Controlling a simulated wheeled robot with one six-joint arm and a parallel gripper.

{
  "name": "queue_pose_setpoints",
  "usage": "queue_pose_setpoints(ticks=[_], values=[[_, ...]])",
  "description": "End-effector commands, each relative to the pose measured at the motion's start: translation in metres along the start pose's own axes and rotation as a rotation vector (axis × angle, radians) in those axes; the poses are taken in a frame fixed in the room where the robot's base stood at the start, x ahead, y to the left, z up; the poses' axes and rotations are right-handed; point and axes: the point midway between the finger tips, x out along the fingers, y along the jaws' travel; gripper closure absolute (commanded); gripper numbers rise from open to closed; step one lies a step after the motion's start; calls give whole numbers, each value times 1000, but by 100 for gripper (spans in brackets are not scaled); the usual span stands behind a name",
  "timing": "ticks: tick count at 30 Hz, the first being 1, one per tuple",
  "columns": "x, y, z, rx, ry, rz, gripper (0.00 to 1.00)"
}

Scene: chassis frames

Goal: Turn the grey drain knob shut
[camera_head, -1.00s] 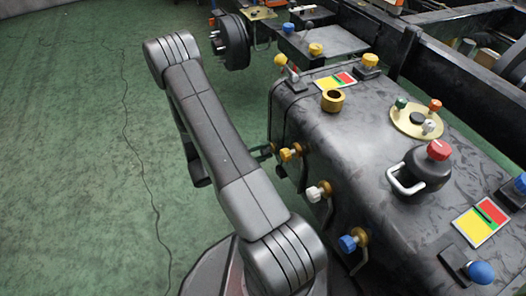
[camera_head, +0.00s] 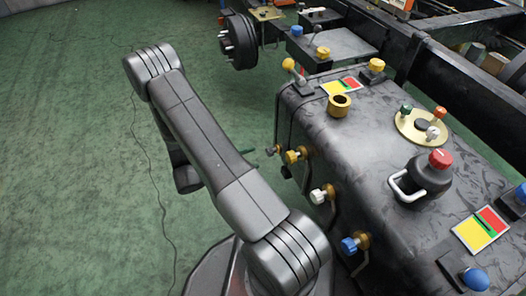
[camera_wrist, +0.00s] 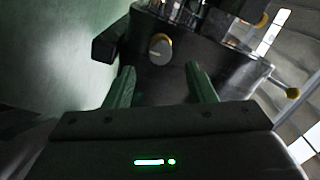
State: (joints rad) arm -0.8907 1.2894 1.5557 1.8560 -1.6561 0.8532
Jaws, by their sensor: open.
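The grey drain knob (camera_wrist: 159,46) shows in the wrist view, round, with a pale mark and a yellowish ring at its edge. It sits on a dark face of the tank, ahead of my gripper (camera_wrist: 161,84). My gripper's two green fingers are spread apart with nothing between them. The knob appears beyond the fingertips, roughly centred between them and not touched. In the head view I cannot make out the grey knob; my arm stands left of the black tank (camera_head: 390,130), and most of my gripper is hidden.
Yellow (camera_head: 292,156), white (camera_head: 317,196) and blue (camera_head: 349,245) knobs stick out from the tank's near side. A red-topped black canister (camera_head: 428,174) stands on top. A black drum (camera_head: 239,41) is behind. Green floor (camera_head: 80,150) to the left is open, with a thin cable.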

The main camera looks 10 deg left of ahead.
Motion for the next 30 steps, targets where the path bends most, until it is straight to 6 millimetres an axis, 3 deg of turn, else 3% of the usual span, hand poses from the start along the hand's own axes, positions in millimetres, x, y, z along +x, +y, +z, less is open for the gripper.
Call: queue_pose_setpoints(ticks=[6,12,25,30], values=[[-44,-2,-1,-1,-2,-1,50],[-64,-1,0,0,-1,-1,50],[-66,0,0,0,1,0,50],[-52,1,0,-1,5,1,50]])
